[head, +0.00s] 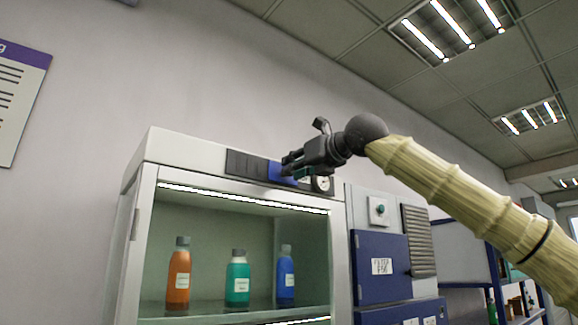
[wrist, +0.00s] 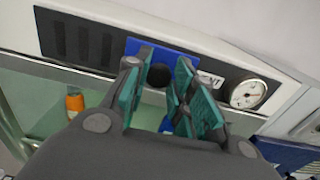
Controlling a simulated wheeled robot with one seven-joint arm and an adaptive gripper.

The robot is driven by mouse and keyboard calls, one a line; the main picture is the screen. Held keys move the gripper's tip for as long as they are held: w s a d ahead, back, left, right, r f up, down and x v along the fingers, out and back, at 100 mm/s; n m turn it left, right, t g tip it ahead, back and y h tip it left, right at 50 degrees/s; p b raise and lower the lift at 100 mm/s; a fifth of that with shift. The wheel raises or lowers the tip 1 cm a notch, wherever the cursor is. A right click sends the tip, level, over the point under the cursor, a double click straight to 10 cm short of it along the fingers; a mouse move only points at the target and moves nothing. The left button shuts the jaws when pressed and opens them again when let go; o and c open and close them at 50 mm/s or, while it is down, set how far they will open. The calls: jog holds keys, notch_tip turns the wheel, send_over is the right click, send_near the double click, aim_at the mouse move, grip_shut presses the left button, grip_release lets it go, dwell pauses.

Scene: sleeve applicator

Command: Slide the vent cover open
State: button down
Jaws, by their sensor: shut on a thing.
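The blue vent cover (head: 280,172) sits on a dark vent strip (head: 243,164) along the top front of a white cabinet. It also shows in the wrist view (wrist: 172,47), with a round black knob (wrist: 158,76) on its face. My gripper (head: 290,167) reaches the cover from the right. In the wrist view, the green-padded fingers of my gripper (wrist: 161,85) are on either side of the knob and shut on it. Slots of the strip are uncovered left of the cover. A partly hidden label shows to its right.
A round gauge (wrist: 248,94) is just right of the cover. Behind the cabinet glass stand orange (head: 179,275), green (head: 237,278) and blue (head: 286,275) bottles. A blue and grey unit (head: 381,268) stands at right. The wall above the cabinet is clear.

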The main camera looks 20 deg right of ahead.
jog(key=c, duration=1.5)
grip_release()
jog(key=shift+w+d+r, duration=0.1)
jog(key=shift+d, duration=0.1)
jog(key=o, duration=0.3)
jog(key=shift+w+d, duration=0.1)
jog(key=v, duration=1.1)
jog(key=shift+s+d+f, duration=0.25)
jog(key=shift+s+d, duration=0.05)
jog(key=shift+s, duration=0.05)
